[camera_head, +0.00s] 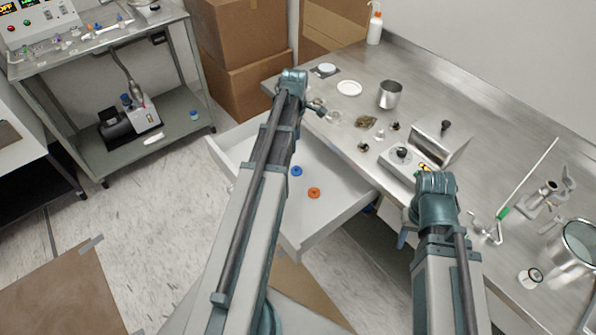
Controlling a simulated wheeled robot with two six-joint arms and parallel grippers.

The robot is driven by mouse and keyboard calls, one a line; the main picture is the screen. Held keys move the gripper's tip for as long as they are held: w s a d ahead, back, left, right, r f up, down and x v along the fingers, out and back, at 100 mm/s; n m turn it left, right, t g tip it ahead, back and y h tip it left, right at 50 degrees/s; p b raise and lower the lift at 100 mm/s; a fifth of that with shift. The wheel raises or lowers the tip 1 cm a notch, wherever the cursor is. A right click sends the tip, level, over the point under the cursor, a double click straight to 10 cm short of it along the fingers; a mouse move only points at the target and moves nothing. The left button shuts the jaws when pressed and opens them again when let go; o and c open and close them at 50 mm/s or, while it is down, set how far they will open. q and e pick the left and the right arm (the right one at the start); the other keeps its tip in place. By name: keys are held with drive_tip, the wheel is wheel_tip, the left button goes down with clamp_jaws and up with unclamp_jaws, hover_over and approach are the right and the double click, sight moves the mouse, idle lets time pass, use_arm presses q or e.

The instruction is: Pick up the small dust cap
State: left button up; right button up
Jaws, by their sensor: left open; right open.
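Two small round caps lie in the open white drawer, a blue one (297,171) and an orange one (314,193). I cannot tell which of them, if either, is the dust cap. My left gripper (318,107) is at the far end of the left arm, over the table's near edge beyond the drawer, and is open. It is small in the picture and away from both caps. My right gripper (402,237) is mostly hidden behind the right arm, low near the table's front edge to the right of the drawer. It is open; its fingertips are hard to see.
The metal table (470,95) holds a metal cup (390,95), a white dish (349,88), a hot-plate-like device (405,160), several small fittings and a glass-topped vessel (580,243). A shelf cart (150,130) stands at left.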

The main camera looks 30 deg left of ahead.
use_arm(q)
drive_tip(key=b, duration=0.7)
hover_over(296, 167)
wheel_tip(296, 167, down, 8)
drive_tip(key=shift+w+a+r, duration=0.1)
drive_tip(key=shift+a+r, duration=0.05)
drive_tip(key=shift+r, duration=0.1)
drive_tip(key=shift+r, duration=0.1)
drive_tip(key=f+b, duration=0.4)
drive_tip(key=f, duration=0.1)
drive_tip(key=shift+d+f+b, duration=0.2)
drive_tip(key=shift+d+b, duration=0.05)
drive_tip(key=shift+b, duration=0.15)
drive_tip(key=shift+r, duration=0.1)
clamp_jaws()
